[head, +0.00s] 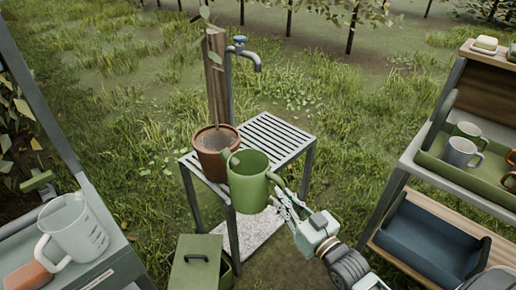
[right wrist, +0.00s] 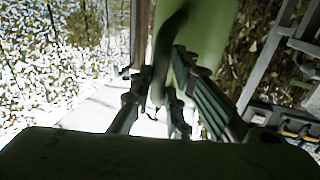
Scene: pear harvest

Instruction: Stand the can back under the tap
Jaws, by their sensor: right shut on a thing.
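The green can (head: 250,183) is in front of the slatted stand, upright or nearly so, and overlaps the stand's front edge in the head view. My right gripper (head: 285,205) is shut on the can's handle at its right side. In the right wrist view the can's green wall (right wrist: 178,60) and dark curved handle pass between the fingers (right wrist: 155,100). The tap (head: 242,50) is on a post behind the stand, above the slatted top (head: 268,135). Whether the can touches the stand cannot be told. My left gripper is not in view.
A terracotta pot (head: 213,160) with a plant stands on the stand's left part, close beside the can. A green box (head: 198,262) sits on the ground below. A clear jug (head: 75,225) is on the left table. A right shelf (head: 455,172) holds mugs and a blue bin (head: 425,240). The stand's right slats are clear.

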